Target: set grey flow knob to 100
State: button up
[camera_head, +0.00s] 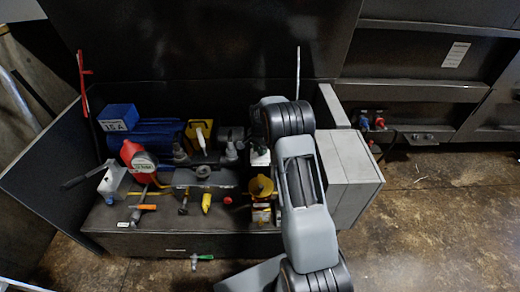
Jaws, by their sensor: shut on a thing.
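Several grey fittings stand in the open dark bay among coloured valves and levers. My arm rises from the bottom and bends at the bay's right side. My gripper's fingers are not visible; the arm's upper joint covers that area, so what they touch is hidden.
A yellow round part (261,186) is beside my arm.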

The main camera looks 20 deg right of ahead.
jog(key=o, duration=0.9)
jog(key=shift+r, duration=0.1)
notch_tip(320, 180, up, 14)
jog(key=p, duration=0.1)
jog(key=shift+f, duration=0.2)
